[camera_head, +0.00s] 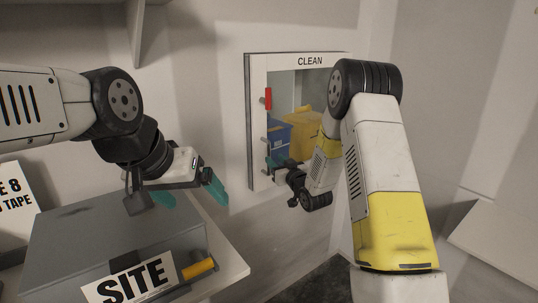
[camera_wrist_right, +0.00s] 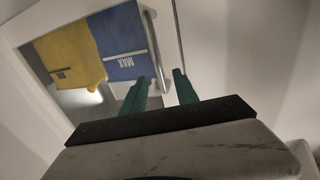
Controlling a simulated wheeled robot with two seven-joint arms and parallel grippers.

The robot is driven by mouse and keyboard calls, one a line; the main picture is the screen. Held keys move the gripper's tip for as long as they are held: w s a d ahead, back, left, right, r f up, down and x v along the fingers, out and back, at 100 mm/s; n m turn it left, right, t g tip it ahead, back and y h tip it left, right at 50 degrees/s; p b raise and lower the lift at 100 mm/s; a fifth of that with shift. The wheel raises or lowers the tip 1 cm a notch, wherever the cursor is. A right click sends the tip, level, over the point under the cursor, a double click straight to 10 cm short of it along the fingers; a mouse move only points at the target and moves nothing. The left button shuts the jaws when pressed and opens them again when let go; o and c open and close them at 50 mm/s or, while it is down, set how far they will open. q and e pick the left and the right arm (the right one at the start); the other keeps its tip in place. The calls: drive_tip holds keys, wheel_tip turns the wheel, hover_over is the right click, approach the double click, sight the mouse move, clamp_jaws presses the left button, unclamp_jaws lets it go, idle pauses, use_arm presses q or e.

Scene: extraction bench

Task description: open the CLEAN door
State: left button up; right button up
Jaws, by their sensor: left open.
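The CLEAN door (camera_head: 258,150) is a white-framed panel with a window, set in the wall and labelled CLEAN. It looks closed. A silver bar handle (camera_wrist_right: 154,50) runs along the frame beside the window in the right wrist view. My right gripper (camera_head: 275,164) is at the lower left part of the door. In the right wrist view its green fingers (camera_wrist_right: 163,84) are apart, with the handle's lower end between them; I cannot tell whether they touch it. My left gripper (camera_head: 190,196) is open and empty above the grey case, away from the door.
A red piece (camera_head: 268,98) sits on the door's left frame. Blue (camera_head: 279,136) and yellow (camera_head: 305,126) bins show through the window. The grey case (camera_head: 110,240) with a SITE label (camera_head: 130,281) and a yellow cylinder (camera_head: 199,269) are on the left bench.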

sight(270, 154)
drive_tip(key=x, duration=0.6)
drive_tip(key=shift+w+a, duration=0.1)
drive_tip(key=shift+w, duration=0.15)
clamp_jaws()
idle(1.2)
